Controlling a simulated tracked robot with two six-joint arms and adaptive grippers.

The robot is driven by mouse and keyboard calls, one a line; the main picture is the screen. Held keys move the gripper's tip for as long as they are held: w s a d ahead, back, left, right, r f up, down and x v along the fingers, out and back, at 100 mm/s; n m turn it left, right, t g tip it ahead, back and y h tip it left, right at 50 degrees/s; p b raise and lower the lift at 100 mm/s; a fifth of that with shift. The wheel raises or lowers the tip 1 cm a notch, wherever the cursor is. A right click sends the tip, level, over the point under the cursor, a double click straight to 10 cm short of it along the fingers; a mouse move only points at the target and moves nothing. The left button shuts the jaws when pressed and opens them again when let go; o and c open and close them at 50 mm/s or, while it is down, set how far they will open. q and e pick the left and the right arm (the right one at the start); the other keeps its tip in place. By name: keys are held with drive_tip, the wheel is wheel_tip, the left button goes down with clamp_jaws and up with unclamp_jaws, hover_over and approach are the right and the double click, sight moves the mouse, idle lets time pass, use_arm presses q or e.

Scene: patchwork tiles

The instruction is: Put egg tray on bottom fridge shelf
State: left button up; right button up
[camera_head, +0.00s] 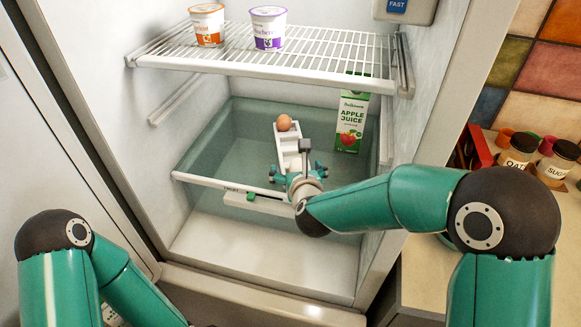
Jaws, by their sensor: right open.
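The white egg tray (288,147) appears to rest on the greenish glass bottom fridge shelf (229,150), pointing toward the back. One brown egg (284,122) sits at its far end. My right gripper (298,171) is open at the near end of the tray, with its teal fingers spread to either side. The gripper and wrist hide the near end, so I cannot tell whether the fingers touch it. My left arm shows at the lower left, but its gripper is out of view.
A green apple juice carton (351,122) stands right of the tray at the back. A wire shelf (300,54) above holds an orange-labelled cup (207,25) and a purple-labelled cup (268,28). Jars (517,152) stand on the counter at right. The shelf's left side is clear.

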drive_tip(key=b+v, duration=0.1)
drive_tip(key=v, duration=0.9)
drive_tip(key=shift+s+b, duration=0.35)
drive_tip(key=shift+b, duration=0.05)
drive_tip(key=shift+r, duration=0.1)
drive_tip(key=shift+s, duration=0.1)
